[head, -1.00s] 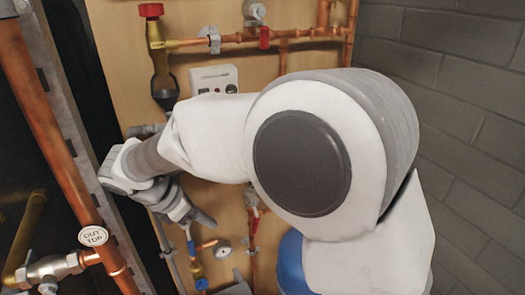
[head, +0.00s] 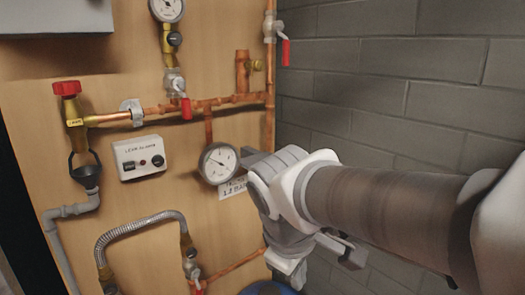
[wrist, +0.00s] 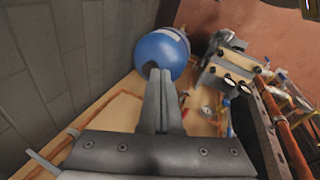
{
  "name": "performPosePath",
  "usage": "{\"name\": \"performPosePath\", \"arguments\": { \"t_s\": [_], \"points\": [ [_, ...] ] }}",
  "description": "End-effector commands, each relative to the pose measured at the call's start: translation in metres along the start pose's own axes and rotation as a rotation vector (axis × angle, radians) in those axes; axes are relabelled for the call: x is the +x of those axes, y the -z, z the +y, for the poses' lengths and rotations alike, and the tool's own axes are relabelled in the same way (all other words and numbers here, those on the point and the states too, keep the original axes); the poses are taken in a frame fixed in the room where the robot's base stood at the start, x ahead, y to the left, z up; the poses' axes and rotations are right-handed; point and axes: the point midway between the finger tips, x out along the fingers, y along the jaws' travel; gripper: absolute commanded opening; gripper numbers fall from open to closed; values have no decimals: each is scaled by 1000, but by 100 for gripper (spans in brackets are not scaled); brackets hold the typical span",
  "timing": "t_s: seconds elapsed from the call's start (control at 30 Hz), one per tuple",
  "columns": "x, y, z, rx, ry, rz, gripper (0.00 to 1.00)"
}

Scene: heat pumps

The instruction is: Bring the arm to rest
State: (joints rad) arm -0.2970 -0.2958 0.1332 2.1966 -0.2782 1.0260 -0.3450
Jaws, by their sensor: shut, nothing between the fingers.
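My gripper (wrist: 160,74) shows in the wrist view with its two grey fingers together and nothing between them. In that view the fingertips overlap the lower edge of a blue tank (wrist: 158,50); I cannot tell the distance between them. In the head view my white and grey arm (head: 385,205) reaches in from the right edge. Its wrist end is in front of the right side of the wooden panel (head: 165,80), just right of a round gauge (head: 217,163). The fingers are hard to make out there.
Copper pipes (head: 150,110) with red-handled valves cross the panel. A white control box (head: 140,158) and a braided hose (head: 140,222) are on it. A grey block wall (head: 385,85) stands on the right. In the wrist view, pipes and fittings (wrist: 235,75) crowd the right side.

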Motion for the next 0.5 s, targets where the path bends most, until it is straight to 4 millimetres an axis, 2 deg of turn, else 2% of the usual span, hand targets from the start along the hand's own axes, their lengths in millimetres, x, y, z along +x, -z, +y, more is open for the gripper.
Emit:
{"name": "performPosePath", "arguments": {
  "t_s": [0.03, 0.2, 0.33, 0.5],
  "points": [
    [-3, -17, 3, 103, 3, 19, 0],
    [-8, -62, 4, 435, 24, 92, 0],
    [-9, -88, 0, 663, 41, 150, 0],
    [-9, -107, -6, 861, 59, 207, 0]
  ]
}}
